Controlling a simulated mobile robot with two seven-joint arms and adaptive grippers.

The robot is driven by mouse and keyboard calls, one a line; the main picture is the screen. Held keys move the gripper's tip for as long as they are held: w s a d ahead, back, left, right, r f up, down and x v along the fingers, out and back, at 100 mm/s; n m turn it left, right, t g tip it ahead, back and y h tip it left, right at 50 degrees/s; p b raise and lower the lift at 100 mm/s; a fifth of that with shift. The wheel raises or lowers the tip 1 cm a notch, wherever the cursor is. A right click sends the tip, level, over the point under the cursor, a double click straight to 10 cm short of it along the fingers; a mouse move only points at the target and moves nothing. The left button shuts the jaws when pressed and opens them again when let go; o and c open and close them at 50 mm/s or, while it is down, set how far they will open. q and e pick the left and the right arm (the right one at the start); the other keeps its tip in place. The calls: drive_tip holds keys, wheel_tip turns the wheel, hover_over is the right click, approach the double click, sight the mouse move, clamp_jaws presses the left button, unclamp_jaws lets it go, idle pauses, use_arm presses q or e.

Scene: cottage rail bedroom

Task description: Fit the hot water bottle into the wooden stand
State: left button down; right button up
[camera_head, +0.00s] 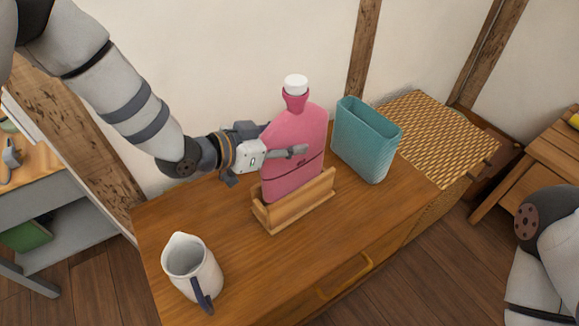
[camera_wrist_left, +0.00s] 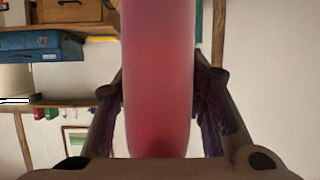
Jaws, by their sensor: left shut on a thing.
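The pink hot water bottle (camera_head: 294,159) with a white cap stands upright at the wooden stand (camera_head: 296,207) on the cabinet top. Its lower edge is behind the stand's front board, so it appears to sit in the slot; whether it touches the bottom is hidden. My left gripper (camera_head: 289,152) comes from the left and is shut on the bottle at mid-height. In the left wrist view the bottle (camera_wrist_left: 158,80) fills the space between the two fingers. My right gripper is out of view; only part of my right arm shows at the right edge.
A teal open container (camera_head: 365,140) stands close to the right of the bottle. A white jug (camera_head: 191,268) with a dark handle stands at the front left of the cabinet (camera_head: 245,262). A woven basket-like chest (camera_head: 435,135) is at the right. The cabinet's front middle is clear.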

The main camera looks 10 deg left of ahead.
sight(288, 163)
use_arm(q)
drive_tip(key=shift+f+b, duration=0.55)
drive_tip(key=shift+f, duration=2.55)
drive_tip(key=c, duration=1)
unclamp_jaws()
drive_tip(key=shift+f, duration=0.1)
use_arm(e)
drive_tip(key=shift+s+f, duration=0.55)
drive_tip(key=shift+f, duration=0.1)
use_arm(q)
drive_tip(key=shift+s+a+r, duration=0.1)
drive_tip(key=shift+r, duration=0.2)
drive_tip(key=p+v, duration=0.2)
drive_tip(key=v, duration=0.9)
drive_tip(key=shift+s+a, duration=0.25)
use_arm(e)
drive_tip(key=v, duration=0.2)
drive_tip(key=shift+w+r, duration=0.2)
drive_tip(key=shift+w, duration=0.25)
